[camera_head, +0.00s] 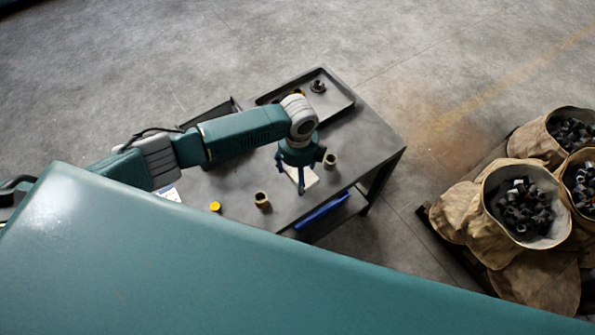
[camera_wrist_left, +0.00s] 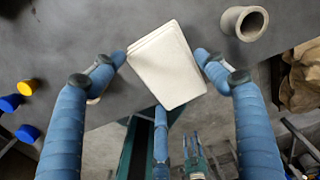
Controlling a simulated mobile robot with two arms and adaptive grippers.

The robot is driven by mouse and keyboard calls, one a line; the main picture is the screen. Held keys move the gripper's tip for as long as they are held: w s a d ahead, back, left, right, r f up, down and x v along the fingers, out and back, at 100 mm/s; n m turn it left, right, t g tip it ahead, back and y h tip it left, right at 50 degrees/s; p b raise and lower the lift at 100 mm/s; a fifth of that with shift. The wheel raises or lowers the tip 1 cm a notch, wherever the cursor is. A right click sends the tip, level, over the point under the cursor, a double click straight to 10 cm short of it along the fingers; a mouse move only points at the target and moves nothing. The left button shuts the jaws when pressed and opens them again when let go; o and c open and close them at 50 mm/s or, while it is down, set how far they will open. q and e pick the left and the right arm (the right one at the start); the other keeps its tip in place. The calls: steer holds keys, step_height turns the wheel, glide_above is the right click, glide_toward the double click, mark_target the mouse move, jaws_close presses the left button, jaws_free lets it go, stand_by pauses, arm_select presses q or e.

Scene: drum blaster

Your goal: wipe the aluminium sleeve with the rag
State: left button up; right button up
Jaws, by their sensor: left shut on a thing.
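The rag (camera_head: 306,179) is a pale folded pad between the fingers of my left gripper (camera_head: 299,184), low over the table. In the left wrist view the rag (camera_wrist_left: 167,63) lies between the two fingertips, and the gripper is shut on it. A short grey hollow sleeve (camera_head: 330,160), which looks like the aluminium one, stands on the table just right of the gripper. This sleeve also shows in the left wrist view (camera_wrist_left: 245,23), top right, apart from the rag and fingers.
The dark table (camera_head: 240,180) carries a brass-coloured sleeve (camera_head: 262,201), a yellow cap (camera_head: 215,206) and a shallow tray (camera_head: 345,104) with small parts at the back. A blue item (camera_head: 322,213) is below the front edge. Sacks of black fittings (camera_head: 525,207) stand at right.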

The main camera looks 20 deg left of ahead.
arm_select(q)
steer(key=shift+r+p, duration=2.7)
steer(key=shift+r, duration=0.3)
steer(key=shift+f, duration=0.1)
